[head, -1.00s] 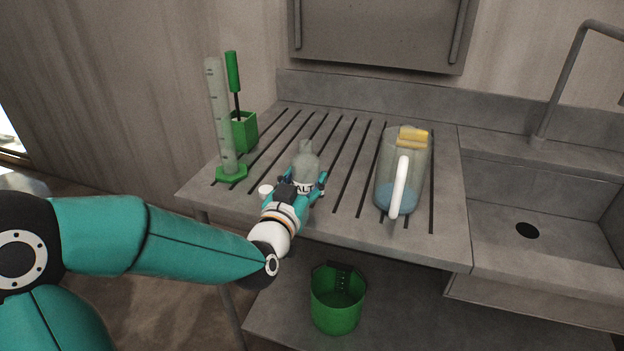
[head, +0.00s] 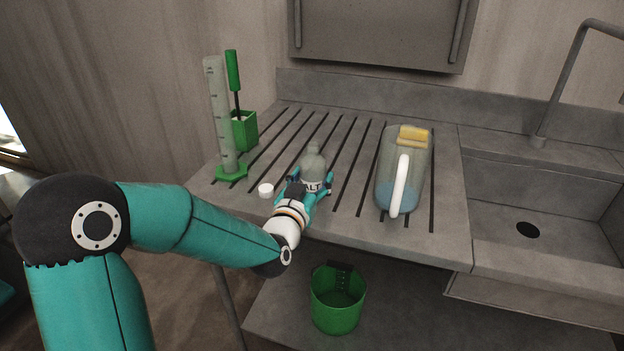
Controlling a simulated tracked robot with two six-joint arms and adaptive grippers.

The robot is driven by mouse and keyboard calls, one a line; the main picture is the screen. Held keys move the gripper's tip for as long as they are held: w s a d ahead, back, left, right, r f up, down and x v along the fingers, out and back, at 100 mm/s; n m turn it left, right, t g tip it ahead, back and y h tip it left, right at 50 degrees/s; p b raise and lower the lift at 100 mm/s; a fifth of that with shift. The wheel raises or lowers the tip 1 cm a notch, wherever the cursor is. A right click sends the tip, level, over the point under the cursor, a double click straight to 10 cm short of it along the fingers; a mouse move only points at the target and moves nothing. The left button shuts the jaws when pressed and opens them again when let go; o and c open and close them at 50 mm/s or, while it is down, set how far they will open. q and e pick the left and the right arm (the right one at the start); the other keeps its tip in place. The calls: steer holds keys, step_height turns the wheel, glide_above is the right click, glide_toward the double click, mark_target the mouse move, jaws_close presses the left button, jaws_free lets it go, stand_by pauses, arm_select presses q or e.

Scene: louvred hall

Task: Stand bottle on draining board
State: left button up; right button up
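The bottle (head: 313,163) is grey and translucent with a narrow neck and a white label of which "ALT" shows. It is upright at the front middle of the slotted draining board (head: 345,218). My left gripper (head: 312,185) reaches in from the front left, with its fingers on both sides of the bottle's lower part, and looks shut on it. The gripper hides the bottle's base, so I cannot tell whether it touches the board. My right gripper is not in view.
A small white cap (head: 265,190) lies left of the gripper. A measuring cylinder (head: 221,120) and green brush holder (head: 244,131) stand at left. A jug (head: 390,182) with blue liquid and a yellow sponge (head: 414,134) stands right, before the sink (head: 490,235).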

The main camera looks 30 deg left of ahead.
mark_target(308, 185)
arm_select(q)
steer(key=shift+o, duration=1.2)
steer(key=shift+r, duration=0.2)
steer(key=shift+s+d+f, duration=0.1)
steer(key=shift+s, duration=0.25)
steer(key=b+v, duration=0.1)
steer(key=v, duration=0.5)
steer(key=shift+s+f+b, duration=0.1)
steer(key=shift+s+b, duration=0.05)
steer(key=shift+b, duration=0.15)
steer(key=b+v, duration=0.5)
steer(key=b, duration=0.1)
